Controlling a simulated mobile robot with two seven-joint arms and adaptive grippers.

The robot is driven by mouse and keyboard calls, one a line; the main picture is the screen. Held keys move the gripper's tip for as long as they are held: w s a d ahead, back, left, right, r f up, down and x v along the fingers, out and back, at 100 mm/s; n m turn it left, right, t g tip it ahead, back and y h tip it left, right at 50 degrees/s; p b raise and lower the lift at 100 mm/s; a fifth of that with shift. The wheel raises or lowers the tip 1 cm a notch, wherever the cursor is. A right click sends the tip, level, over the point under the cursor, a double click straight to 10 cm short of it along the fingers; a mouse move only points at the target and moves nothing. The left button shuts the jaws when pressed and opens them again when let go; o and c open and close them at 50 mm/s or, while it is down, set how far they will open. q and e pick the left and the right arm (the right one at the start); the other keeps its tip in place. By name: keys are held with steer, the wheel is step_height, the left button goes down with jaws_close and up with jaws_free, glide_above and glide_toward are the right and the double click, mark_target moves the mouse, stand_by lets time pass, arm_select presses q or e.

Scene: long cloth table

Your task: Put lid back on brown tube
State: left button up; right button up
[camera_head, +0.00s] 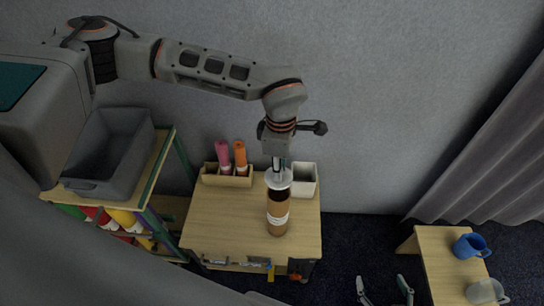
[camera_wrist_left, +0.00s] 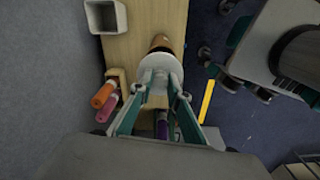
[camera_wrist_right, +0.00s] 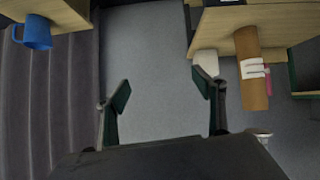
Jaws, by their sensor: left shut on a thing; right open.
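The brown tube (camera_head: 278,222) stands upright on the small wooden table, with a white label round it and a dark top end. My left gripper (camera_head: 279,170) is shut on the pale lid (camera_head: 279,180), which it holds over the top of the tube. In the left wrist view the lid (camera_wrist_left: 160,68) hides part of the brown tube (camera_wrist_left: 161,42). In the right wrist view a gap shows between the lid (camera_wrist_right: 262,132) and the end of the tube (camera_wrist_right: 253,88). My right gripper (camera_head: 385,291) is open and empty, low and right of the table; it also shows in the right wrist view (camera_wrist_right: 163,90).
A wooden holder (camera_head: 227,181) with a pink tube (camera_head: 222,155) and an orange tube (camera_head: 240,156) stands behind left. A white square container (camera_head: 304,180) stands behind right. A grey bin (camera_head: 112,150) is on the left shelf. A blue mug (camera_head: 469,246) is on another table.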

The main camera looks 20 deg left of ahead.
arm_select(q)
steer(key=shift+s+d+f, duration=0.1)
steer(key=shift+f, duration=0.15)
steer(key=shift+f+b, duration=1.1)
steer(key=shift+f, duration=0.35)
steer(key=shift+f+b, duration=0.45)
steer(key=shift+f, duration=1.2)
steer(key=shift+r, duration=0.1)
